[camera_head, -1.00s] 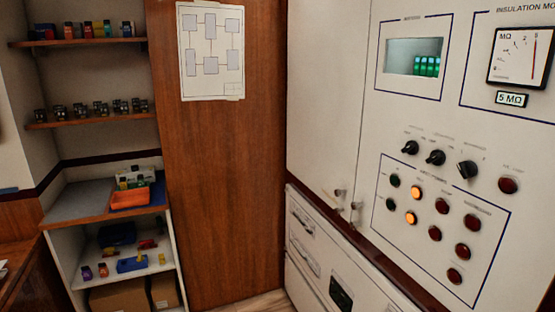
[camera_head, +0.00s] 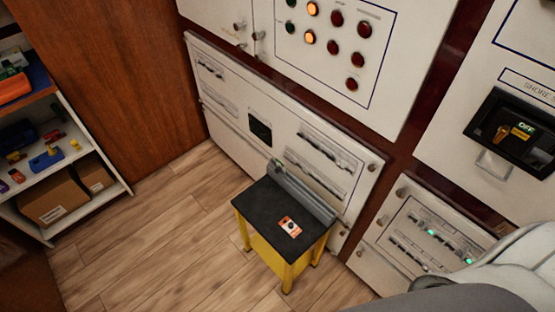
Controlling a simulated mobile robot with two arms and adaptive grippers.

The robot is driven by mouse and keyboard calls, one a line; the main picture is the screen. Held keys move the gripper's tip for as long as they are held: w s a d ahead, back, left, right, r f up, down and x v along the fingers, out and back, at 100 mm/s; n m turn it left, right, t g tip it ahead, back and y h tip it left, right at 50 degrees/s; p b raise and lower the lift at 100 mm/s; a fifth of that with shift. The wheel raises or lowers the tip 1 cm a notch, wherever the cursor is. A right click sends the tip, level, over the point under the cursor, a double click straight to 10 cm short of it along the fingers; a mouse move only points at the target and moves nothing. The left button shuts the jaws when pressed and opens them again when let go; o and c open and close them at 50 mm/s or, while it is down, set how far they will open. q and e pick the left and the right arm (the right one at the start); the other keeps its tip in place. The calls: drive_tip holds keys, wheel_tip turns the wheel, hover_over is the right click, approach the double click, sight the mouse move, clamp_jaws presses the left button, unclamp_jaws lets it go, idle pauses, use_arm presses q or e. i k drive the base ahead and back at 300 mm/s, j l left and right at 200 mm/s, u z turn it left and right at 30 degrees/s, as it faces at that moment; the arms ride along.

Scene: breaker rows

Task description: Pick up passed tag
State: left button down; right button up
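A small white and orange tag (camera_head: 290,227) lies flat on the black top of a low stool-like table (camera_head: 258,210) with yellow legs. The tag has a dark spot on it, and its lettering is too small to read, so I cannot tell whether it is the passed tag. Neither of my grippers is in view. Part of my own body shows at the lower right.
White panels with lamps stand behind the table. A black switch unit marked OFF (camera_head: 516,130) is at the right. A shelf (camera_head: 62,165) with small coloured items and cardboard boxes (camera_head: 52,197) stands at the left. The wooden floor (camera_head: 160,240) between is clear.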

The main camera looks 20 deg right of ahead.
sight(280, 166)
drive_tip(key=z, duration=3.45)
drive_tip(key=k+j, duration=0.25)
drive_tip(key=j, duration=0.15)
drive_tip(key=k+j, duration=0.5)
drive_tip(key=j, duration=0.25)
drive_tip(key=k+j, duration=0.25)
drive_tip(key=j, duration=0.15)
